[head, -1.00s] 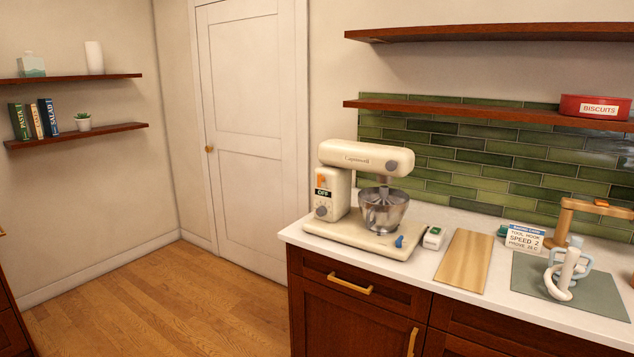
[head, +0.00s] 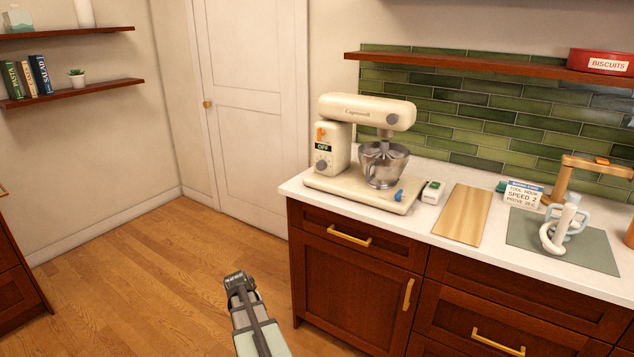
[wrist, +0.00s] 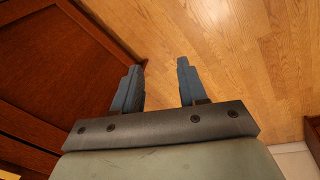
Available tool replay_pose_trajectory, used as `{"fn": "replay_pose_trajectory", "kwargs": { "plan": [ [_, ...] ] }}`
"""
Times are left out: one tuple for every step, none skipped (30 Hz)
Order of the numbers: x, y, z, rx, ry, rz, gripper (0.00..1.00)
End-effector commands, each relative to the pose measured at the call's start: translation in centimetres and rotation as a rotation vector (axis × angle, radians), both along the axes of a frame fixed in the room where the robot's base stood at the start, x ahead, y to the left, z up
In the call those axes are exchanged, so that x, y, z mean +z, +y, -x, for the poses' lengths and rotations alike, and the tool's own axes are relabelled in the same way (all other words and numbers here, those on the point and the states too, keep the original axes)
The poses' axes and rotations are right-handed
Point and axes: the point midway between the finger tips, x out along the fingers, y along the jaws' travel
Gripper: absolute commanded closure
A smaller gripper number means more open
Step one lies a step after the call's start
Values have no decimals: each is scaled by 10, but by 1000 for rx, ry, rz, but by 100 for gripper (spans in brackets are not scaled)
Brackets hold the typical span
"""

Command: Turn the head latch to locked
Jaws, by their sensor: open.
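A cream stand mixer (head: 362,110) stands on the white counter with its head level over a steel bowl (head: 384,164). An orange lever (head: 320,134) sits on its column above a label reading OFF, with a grey dial below. A blue lever (head: 398,195) sits at the front right of its base. I cannot tell for sure which is the head latch, nor read its lock marking. My gripper (wrist: 161,78) is open and empty in the wrist view, beside a dark wood cabinet and above the floor. In the head view my arm is low, left of the counter, away from the mixer.
Right of the mixer on the counter (head: 430,226) are a small white and green device (head: 432,192), a wooden board (head: 462,214), a sign card (head: 523,193) and a white dough hook (head: 560,228) on a grey mat. The floor left of the cabinets is clear.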

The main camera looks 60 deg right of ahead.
Motion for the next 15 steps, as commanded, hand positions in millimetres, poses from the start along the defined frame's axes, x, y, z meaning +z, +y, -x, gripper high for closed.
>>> {"fn": "replay_pose_trajectory", "kwargs": {
  "plan": [
    [18, -24, -9, -12, -15, 38, 58],
    [28, -36, -11, -18, -22, 61, 58],
    [41, -52, -15, -28, -31, 93, 58],
    [52, -64, -18, -36, -38, 117, 58],
    [63, -77, -19, -44, -44, 142, 58],
    [78, -93, -22, -57, -53, 177, 58],
    [89, -105, -24, -66, -59, 202, 58],
    [101, -117, -25, -76, -65, 230, 58],
    [118, -134, -27, -93, -72, 267, 58],
    [130, -146, -28, -105, -79, 294, 58],
    [143, -158, -29, -116, -85, 324, 58],
    [161, -174, -30, -135, -94, 365, 58],
    [176, -186, -31, -148, -101, 397, 58],
    [190, -197, -31, -163, -107, 428, 58],
    [210, -212, -32, -182, -118, 472, 58]
  ]
}}
